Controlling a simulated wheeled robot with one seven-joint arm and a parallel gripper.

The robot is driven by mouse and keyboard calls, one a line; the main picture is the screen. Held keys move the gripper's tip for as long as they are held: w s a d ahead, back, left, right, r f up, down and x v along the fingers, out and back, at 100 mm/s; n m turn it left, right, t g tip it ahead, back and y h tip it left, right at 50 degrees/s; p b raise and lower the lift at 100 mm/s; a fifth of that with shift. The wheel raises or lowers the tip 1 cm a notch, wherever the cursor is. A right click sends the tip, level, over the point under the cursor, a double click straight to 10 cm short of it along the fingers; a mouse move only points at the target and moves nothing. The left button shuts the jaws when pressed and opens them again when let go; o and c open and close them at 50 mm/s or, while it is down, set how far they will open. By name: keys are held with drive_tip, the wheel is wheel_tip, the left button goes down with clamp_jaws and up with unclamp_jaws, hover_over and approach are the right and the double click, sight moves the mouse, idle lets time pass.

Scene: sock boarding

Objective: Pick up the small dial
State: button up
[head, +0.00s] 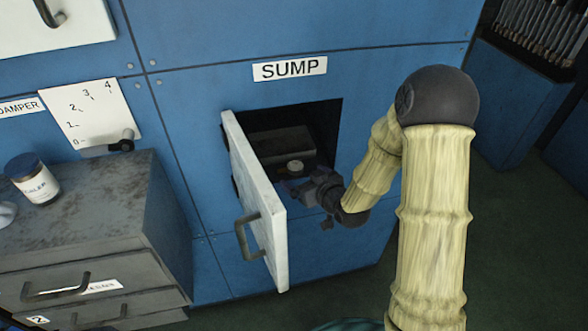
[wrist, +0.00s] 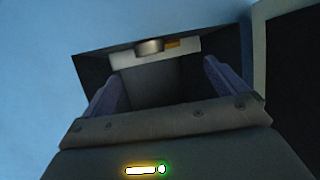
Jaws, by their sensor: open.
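A small round knob, which looks like the small dial (head: 295,166), sits inside the open SUMP compartment (head: 270,121) on the blue cabinet. In the wrist view the dial (wrist: 149,46) is a grey-brown round piece at the front of a pale ledge (wrist: 125,59), ahead of my fingers. My gripper (head: 297,186) is at the mouth of the compartment, just in front of the dial and apart from it. In the wrist view my gripper (wrist: 160,75) has its two fingers wide apart with nothing between them. The compartment's dark interior is partly hidden by the gripper.
The compartment's white door (head: 258,205) stands open to the left of my gripper, with a dark handle (head: 246,238). A grey drawer unit (head: 90,215) with a labelled jar (head: 36,180) stands at left. A lever scale (head: 95,112) is above it.

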sight(292, 168)
drive_tip(key=shift+x, duration=1.4)
drive_tip(key=shift+w+a, duration=0.1)
drive_tip(key=x, duration=0.5)
drive_tip(key=shift+f+p, duration=0.1)
drive_tip(key=shift+p, duration=0.3)
drive_tip(key=c, duration=1.1)
